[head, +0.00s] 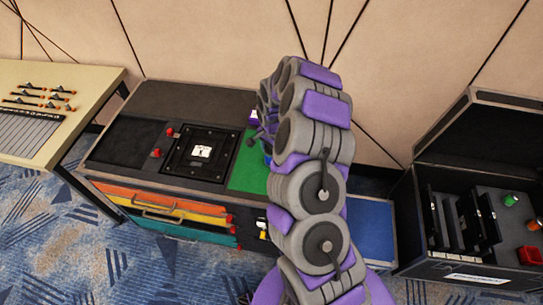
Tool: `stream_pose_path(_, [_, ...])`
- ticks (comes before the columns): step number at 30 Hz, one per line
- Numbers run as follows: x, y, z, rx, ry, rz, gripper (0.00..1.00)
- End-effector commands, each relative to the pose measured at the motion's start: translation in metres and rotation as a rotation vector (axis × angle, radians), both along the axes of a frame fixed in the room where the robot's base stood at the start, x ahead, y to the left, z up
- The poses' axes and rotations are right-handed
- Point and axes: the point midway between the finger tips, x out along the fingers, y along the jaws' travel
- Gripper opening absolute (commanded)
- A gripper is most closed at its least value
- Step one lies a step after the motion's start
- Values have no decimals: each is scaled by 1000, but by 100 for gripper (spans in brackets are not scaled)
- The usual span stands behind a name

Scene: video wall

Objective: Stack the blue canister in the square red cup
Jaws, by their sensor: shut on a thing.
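My gripper (257,140) is at the far end of my grey and purple arm, over the green panel on the right of the dark console top. It is small and partly covered by the arm. A small blue patch, which looks like the blue canister (267,158), shows at the gripper; most of it is hidden behind the arm. The gripper is shut on it. A square red cup (530,256) sits at the front right of the open black case, near the picture's right edge, well away from my gripper.
The dark console (185,95) has orange, yellow and teal drawers in front. A cream keyboard desk (50,95) stands at left. Patterned carpet lies in front.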

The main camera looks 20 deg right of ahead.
Motion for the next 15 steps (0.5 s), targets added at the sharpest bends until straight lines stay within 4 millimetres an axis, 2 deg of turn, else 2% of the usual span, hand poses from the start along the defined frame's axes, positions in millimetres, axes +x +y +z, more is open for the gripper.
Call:
stream_pose_path(1, [0,0,0,0,0,0,35])
stream_pose_path(6, [0,0,0,0,0,0,18])
stream_pose_path(15, [0,0,4,0,0,0,18])
